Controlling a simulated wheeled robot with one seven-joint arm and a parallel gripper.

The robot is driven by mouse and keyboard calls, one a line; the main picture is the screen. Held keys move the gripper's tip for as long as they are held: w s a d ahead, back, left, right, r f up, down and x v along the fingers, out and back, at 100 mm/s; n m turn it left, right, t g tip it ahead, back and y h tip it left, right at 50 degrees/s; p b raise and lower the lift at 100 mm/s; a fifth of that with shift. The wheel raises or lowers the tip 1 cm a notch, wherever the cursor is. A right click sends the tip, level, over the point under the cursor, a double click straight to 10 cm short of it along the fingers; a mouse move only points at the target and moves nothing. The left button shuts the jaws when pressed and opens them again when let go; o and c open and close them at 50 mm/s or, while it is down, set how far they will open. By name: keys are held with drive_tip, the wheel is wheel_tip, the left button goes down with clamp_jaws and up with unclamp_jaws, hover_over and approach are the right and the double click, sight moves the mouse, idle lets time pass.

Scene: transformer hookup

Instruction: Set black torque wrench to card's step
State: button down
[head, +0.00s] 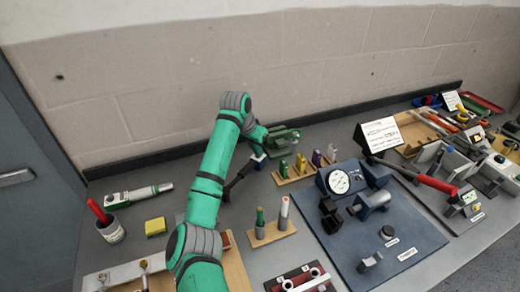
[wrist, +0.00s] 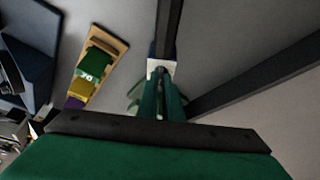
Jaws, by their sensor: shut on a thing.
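My gripper (head: 259,156) is over the back of the bench, left of the middle; it also shows in the wrist view (wrist: 160,76). Its green fingers are shut on a small white and blue part. A black bar, apparently the black torque wrench (head: 237,181), runs from that part down to the left in the head view. In the wrist view the bar (wrist: 169,30) runs up from the fingertips. Its scale setting cannot be read. A white card (head: 382,133) leans on a black stand at the back; its print is too small to read.
A wooden rack (head: 282,178) of coloured blocks stands close right of my gripper. A blue fixture board (head: 400,225) with a dial is further right. A red-handled cup (head: 112,232) and yellow block (head: 155,227) stand left.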

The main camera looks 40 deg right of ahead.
drive_tip(key=c, duration=2)
unclamp_jaws()
drive_tip(key=shift+c, duration=0.2)
drive_tip(key=shift+o, duration=0.6)
drive_tip(key=shift+s+d, duration=0.15)
drive_tip(key=shift+r, duration=0.1)
drive_tip(key=v, duration=1)
drive_tip(key=shift+r, duration=0.3)
drive_tip(key=shift+s, duration=0.1)
